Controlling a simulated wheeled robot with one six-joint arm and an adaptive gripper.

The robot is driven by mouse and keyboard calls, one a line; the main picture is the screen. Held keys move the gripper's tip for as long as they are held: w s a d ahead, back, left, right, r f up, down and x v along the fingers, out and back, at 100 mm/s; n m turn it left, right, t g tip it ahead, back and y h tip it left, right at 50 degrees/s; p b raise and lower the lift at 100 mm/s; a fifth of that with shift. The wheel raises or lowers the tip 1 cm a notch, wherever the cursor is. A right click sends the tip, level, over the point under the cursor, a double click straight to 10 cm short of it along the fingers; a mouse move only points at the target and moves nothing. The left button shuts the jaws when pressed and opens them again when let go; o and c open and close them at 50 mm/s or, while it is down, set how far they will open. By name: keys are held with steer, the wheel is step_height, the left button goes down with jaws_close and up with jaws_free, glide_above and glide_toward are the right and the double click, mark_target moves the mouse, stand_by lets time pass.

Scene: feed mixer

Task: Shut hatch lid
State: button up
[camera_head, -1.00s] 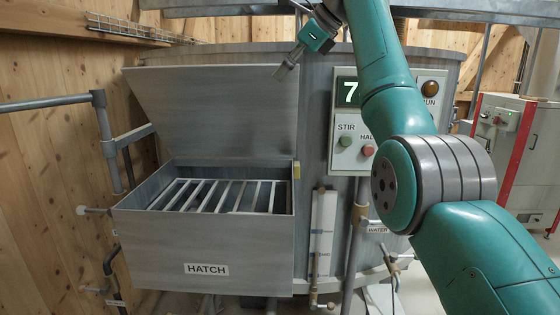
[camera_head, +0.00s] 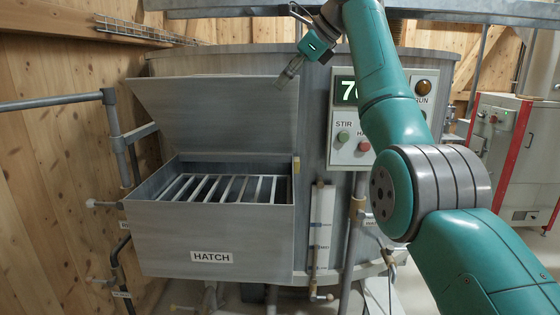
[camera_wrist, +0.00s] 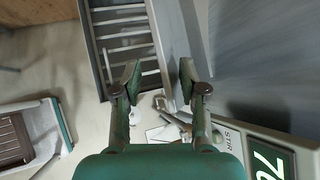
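The hatch lid (camera_head: 215,112) is a flat grey panel standing open, tilted up at the back of the hatch box (camera_head: 152,235). The box is labelled HATCH and has a barred grate (camera_head: 225,188) in its open top. My gripper (camera_head: 288,75) is in front of the lid's upper right part in the head view; contact cannot be told. In the wrist view my gripper (camera_wrist: 160,76) is open, its two fingers apart with nothing between them. The grate (camera_wrist: 125,38) shows there beyond the left finger.
A control panel (camera_head: 350,148) with a lit display, a green STIR button and a red button is right of the hatch. Pipes (camera_head: 118,140) run along the left wall. A red and grey cabinet (camera_head: 495,130) stands at the far right. Floor shows below.

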steer(key=shift+d, duration=0.1)
steer(key=v, duration=0.6)
steer(key=shift+s+d+r, duration=0.15)
steer(key=shift+d+r, duration=0.05)
steer(key=shift+r, duration=0.1)
stand_by(0.4)
